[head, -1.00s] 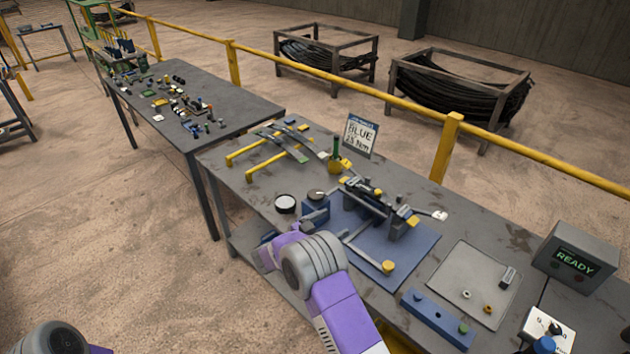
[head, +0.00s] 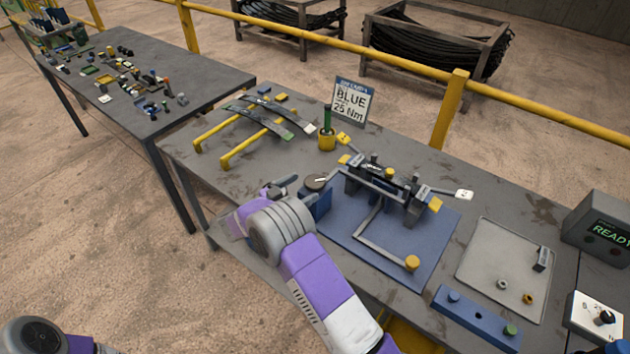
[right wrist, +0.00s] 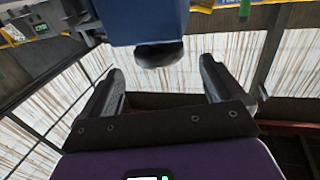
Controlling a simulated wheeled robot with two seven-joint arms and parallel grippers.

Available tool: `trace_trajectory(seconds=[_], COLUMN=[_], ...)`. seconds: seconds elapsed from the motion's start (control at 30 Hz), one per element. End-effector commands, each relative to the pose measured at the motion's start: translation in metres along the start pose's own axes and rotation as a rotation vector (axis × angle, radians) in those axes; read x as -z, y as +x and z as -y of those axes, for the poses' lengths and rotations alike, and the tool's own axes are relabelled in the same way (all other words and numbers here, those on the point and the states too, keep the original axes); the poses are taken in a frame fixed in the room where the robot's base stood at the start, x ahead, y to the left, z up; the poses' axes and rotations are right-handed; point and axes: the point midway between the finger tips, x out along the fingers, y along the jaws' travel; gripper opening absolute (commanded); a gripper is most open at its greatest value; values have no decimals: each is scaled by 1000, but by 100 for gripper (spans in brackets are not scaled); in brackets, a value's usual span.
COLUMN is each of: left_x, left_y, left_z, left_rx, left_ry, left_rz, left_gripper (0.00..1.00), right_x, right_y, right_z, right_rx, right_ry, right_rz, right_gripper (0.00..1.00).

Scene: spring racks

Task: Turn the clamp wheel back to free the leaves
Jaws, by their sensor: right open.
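The clamp fixture (head: 385,186) stands on a blue plate (head: 338,235), with a bent grey lever ending in a yellow knob (head: 412,263). My right gripper (head: 282,188) is just left of the block, open and empty. In the right wrist view, a dark rounded knob (right wrist: 158,55) on a blue body lies ahead between the open fingers (right wrist: 160,72), apparently without contact. Two curved leaves (head: 279,120) lie on yellow rests. My left gripper is out of view.
A yellow cup (head: 327,141) holds a green-handled tool before a sign reading BLUE 25 Nm (head: 350,100). A grey tray (head: 485,285), a blue bar (head: 460,310) and a READY display box (head: 605,232) stand at right. A yellow rail (head: 360,57) runs behind the bench.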

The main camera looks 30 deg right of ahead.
Motion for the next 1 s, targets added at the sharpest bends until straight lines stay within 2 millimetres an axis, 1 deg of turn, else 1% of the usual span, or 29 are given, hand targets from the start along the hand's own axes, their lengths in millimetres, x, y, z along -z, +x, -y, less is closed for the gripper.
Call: trace_trajectory(seconds=[0.03,0.17,0.4,0.5,0.6,0.73,0.93,0.97,1.0], left_x=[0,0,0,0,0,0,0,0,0], left_y=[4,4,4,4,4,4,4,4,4], left_z=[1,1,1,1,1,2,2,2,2], left_rx=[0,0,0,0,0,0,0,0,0], left_ry=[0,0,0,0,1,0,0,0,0], left_rz=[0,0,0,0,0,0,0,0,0], left_gripper=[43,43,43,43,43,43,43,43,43], right_x=[-4,-3,-2,-3,-3,-3,-3,-3,-3], right_y=[1,12,50,63,71,76,76,76,76], right_z=[0,0,-1,0,0,0,0,0,0], right_rx=[0,-3,-4,-2,-1,0,0,0,0], right_ry=[1,1,1,1,1,1,1,1,1], right_rz=[0,-1,-1,0,0,0,0,0,0], right_gripper=[94,94,94,94,94,94,94,91,85])
